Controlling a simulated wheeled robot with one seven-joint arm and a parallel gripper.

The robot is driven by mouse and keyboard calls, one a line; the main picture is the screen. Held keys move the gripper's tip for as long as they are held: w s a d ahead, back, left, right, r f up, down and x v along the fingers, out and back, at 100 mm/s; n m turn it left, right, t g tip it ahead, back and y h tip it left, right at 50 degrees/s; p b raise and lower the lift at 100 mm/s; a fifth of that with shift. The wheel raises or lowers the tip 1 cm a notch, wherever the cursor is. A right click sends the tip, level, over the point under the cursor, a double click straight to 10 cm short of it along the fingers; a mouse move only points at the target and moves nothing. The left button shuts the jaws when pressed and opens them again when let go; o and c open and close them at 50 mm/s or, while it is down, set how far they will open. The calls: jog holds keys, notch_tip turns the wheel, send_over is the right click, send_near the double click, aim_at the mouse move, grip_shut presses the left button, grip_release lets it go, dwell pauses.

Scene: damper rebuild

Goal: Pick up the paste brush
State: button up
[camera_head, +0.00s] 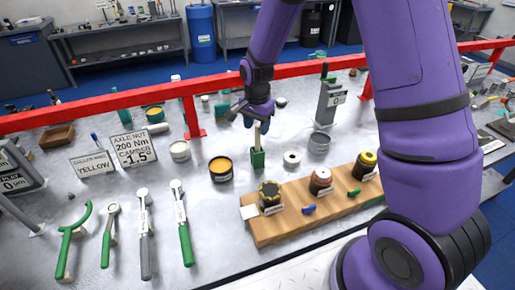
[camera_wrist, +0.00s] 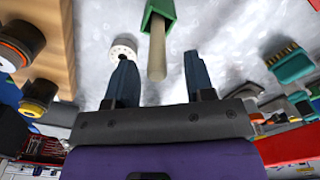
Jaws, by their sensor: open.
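What looks like the paste brush is a pale round handle (camera_head: 257,136) standing upright out of a green block-like holder (camera_head: 258,159) in the middle of the table. Its lower end is hidden inside the holder. My gripper (camera_head: 257,118) is open and empty, pointing down just over the handle's top. In the wrist view the handle (camera_wrist: 157,58) shows between the two open fingers (camera_wrist: 160,80), with the green holder (camera_wrist: 160,12) beyond it. No contact shows, and I cannot tell exactly how far the fingertips are from the handle.
A white roll-like ring (camera_head: 292,159) stands close right of the holder. A dark tin with yellow content (camera_head: 221,169) is to the left. A wooden board with jars (camera_head: 290,222) lies in front. A red rail (camera_head: 120,101) runs behind.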

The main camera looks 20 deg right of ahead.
aim_at(257, 135)
jog(key=shift+s+f, duration=0.15)
jog(key=shift+f, duration=1.7)
grip_shut()
jog(key=shift+r, duration=0.15)
